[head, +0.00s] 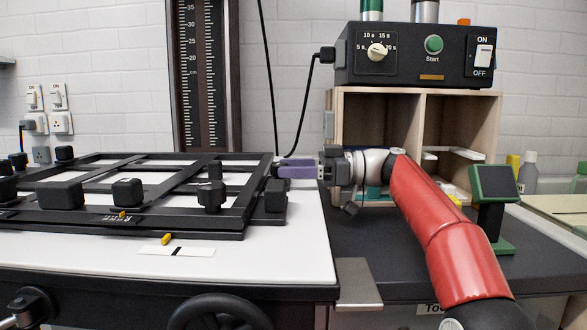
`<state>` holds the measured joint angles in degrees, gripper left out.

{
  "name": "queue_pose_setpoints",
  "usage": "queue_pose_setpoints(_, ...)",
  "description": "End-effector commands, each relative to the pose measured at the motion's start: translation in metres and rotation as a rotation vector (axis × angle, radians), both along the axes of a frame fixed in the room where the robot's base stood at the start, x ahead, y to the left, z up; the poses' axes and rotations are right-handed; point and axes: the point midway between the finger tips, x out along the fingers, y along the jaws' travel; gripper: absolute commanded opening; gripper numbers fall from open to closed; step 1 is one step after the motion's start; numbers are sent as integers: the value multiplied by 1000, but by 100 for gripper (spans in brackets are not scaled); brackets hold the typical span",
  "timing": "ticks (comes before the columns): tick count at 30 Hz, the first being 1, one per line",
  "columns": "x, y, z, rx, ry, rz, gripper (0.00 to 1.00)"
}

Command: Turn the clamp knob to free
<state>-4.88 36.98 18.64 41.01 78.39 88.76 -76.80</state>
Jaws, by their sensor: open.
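My gripper (280,169) reaches in from the right with its purple fingers pointing left at the back right corner of the black easel frame (262,192). Its fingers are open, seen edge-on, and their tips are beside a dark part at that corner. I cannot tell whether they touch it or surround it. A dark lobed knob (211,196) stands on the easel's front right part, left of the gripper and apart from it. Several other black knobs and blocks sit along the frame. No label shows which one is the clamp knob.
The easel lies on a white baseboard (290,262). Behind it stands a column with a ruler scale (205,80). A wooden shelf box (470,98) carries a black timer (410,58). A green-framed device (494,190) stands right of my arm. A black handwheel (219,308) is below the front edge.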

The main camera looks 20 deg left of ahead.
Motion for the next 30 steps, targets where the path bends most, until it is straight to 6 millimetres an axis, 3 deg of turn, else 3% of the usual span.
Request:
queue_pose_setpoints(5, 3, -7, -1, 0, 0, -1, 53)
queue_pose_setpoints(18, 21, -70, 0, 1, -1, -2, 53)
queue_pose_setpoints(28, 22, -75, 0, 0, 0, 0, 53)
queue_pose_setpoints(30, 22, -75, 0, 0, 0, -1, 46)
